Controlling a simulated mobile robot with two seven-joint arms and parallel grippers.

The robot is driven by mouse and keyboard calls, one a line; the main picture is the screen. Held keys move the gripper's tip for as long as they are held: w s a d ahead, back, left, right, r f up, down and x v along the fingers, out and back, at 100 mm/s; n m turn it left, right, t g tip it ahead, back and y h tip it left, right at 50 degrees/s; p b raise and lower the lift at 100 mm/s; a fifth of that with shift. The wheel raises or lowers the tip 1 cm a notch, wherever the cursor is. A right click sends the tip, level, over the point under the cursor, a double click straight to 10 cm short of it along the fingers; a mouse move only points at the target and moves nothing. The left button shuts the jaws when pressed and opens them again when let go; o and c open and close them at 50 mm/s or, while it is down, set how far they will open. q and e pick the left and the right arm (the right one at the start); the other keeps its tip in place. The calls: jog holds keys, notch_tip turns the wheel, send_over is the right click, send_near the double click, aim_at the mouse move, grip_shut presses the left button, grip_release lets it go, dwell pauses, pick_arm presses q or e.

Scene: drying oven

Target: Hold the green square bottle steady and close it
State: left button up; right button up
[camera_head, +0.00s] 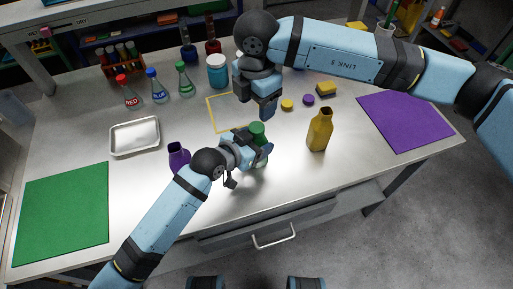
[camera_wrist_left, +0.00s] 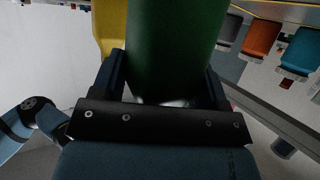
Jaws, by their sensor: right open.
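The green square bottle (camera_head: 257,130) stands near the middle of the table, partly covered by my left gripper. In the left wrist view the green bottle (camera_wrist_left: 175,45) fills the space between the two fingers. My left gripper (camera_head: 257,150) is shut on it from the left; it also shows in the left wrist view (camera_wrist_left: 168,90). My right gripper (camera_head: 266,108) points down just above and behind the bottle's top, open. I cannot tell whether a cap sits on the bottle's top.
An open yellow bottle (camera_head: 320,132) stands to the right and a purple bottle (camera_head: 178,155) to the left. A yellow cap (camera_head: 287,105) and a purple cap (camera_head: 308,100) lie behind. A metal tray (camera_head: 134,137), green mat (camera_head: 62,213) and purple mat (camera_head: 405,121) lie around.

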pick_arm(q)
grip_shut()
pick_arm(e)
jog(key=n, duration=1.2)
jog(key=shift+n, duration=0.4)
jog(key=n, duration=0.4)
jog(key=shift+n, duration=0.3)
jog(key=n, duration=0.8)
jog(key=shift+n, duration=0.3)
jog(key=n, duration=1)
